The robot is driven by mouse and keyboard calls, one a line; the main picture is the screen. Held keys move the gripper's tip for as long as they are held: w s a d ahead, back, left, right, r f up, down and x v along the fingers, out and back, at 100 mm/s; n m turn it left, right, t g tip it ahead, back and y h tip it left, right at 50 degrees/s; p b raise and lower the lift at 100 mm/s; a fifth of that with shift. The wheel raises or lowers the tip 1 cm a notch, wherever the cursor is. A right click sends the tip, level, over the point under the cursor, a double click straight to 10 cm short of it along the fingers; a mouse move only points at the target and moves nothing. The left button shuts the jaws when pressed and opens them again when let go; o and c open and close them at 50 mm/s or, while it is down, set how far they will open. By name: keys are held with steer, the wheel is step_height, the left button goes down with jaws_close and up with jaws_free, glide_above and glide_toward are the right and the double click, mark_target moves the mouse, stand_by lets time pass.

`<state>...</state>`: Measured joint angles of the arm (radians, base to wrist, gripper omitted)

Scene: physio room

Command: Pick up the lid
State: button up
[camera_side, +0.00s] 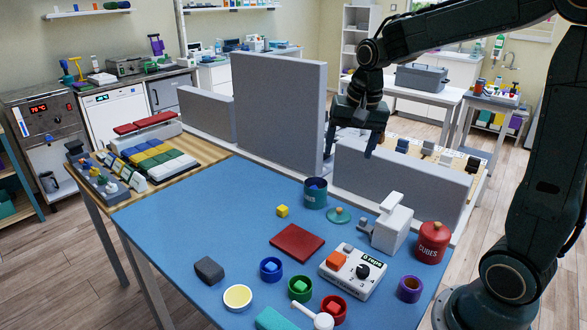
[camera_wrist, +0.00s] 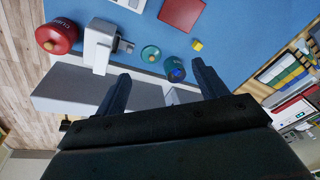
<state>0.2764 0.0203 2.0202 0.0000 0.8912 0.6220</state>
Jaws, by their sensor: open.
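A small round teal lid (camera_side: 339,215) with a small knob lies on the blue mat, just right of an open teal canister (camera_side: 315,193) with something blue inside. In the wrist view the lid (camera_wrist: 150,54) and the canister (camera_wrist: 175,69) lie beyond my fingertips. My gripper (camera_side: 350,146) is open and empty, high above the grey partition behind the mat. It is well above and behind the lid, not touching it. In the wrist view its two fingers (camera_wrist: 160,74) stand wide apart.
A white device (camera_side: 392,223) and a red canister marked CUBES (camera_side: 433,242) stand right of the lid. A yellow cube (camera_side: 282,211) and a red square pad (camera_side: 297,243) are nearby. Grey upright panels (camera_side: 405,185) line the mat's back edge, below my gripper.

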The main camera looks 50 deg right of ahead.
steer(key=w+d+f+m+g, duration=0.1)
steer(key=w+d+f+m, duration=0.2)
steer(key=d+f, duration=0.3)
steer(key=w+d+f+m+g, duration=0.1)
steer(key=w+d+f+m, duration=0.3)
steer(key=d+f, duration=0.2)
step_height(320, 180, down, 2)
steer(key=shift+w+d+f+m+y, duration=0.2)
steer(key=shift+w+d+m+y, duration=0.1)
steer(key=shift+w+d, duration=0.1)
glide_above(340, 209)
steer(key=shift+d+f, duration=0.1)
steer(key=shift+f, duration=4.2)
steer(key=shift+w+f, duration=0.1)
steer(key=shift+f, duration=2.45)
steer(key=c, duration=0.9)
